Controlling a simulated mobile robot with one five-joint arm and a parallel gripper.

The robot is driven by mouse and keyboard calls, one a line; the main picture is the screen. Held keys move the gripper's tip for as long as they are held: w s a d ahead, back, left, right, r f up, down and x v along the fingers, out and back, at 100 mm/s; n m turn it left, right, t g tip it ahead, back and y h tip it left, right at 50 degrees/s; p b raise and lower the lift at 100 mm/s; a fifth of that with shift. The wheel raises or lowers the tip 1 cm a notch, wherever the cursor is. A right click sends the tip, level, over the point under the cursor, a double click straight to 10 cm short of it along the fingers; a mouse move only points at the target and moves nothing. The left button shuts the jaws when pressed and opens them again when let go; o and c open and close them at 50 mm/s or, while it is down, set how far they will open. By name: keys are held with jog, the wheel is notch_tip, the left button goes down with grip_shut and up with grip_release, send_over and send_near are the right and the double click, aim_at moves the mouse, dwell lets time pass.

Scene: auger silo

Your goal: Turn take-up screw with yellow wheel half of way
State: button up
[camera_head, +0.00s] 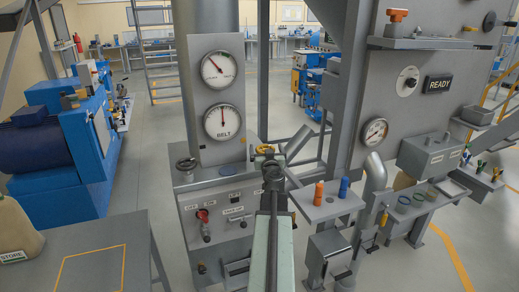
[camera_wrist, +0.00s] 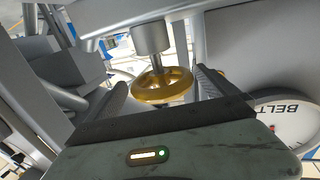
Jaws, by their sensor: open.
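The yellow wheel (camera_head: 265,149) of the take-up screw sits at the top of the grey cabinet, just beyond my gripper (camera_head: 271,168). In the wrist view the yellow wheel (camera_wrist: 158,91) is on a grey shaft (camera_wrist: 152,38) and lies in the space between my two dark fingers. My gripper (camera_wrist: 163,82) is open, with a finger on either side of the wheel. I cannot tell whether either finger touches it. In the head view my gripper hides part of the wheel's near side.
The BELT gauge (camera_head: 223,122) stands on a panel left of the wheel and shows at the right of the wrist view (camera_wrist: 288,122). A dark handwheel (camera_head: 187,164) is further left. A shelf with orange (camera_head: 319,193) and blue (camera_head: 344,187) pieces lies close on the right.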

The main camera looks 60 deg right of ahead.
jog(key=shift+w+a, duration=0.2)
jog(key=c, duration=1.4)
jog(key=shift+d, duration=0.1)
jog(key=shift+s+t, duration=0.1)
jog(key=shift+t, duration=0.2)
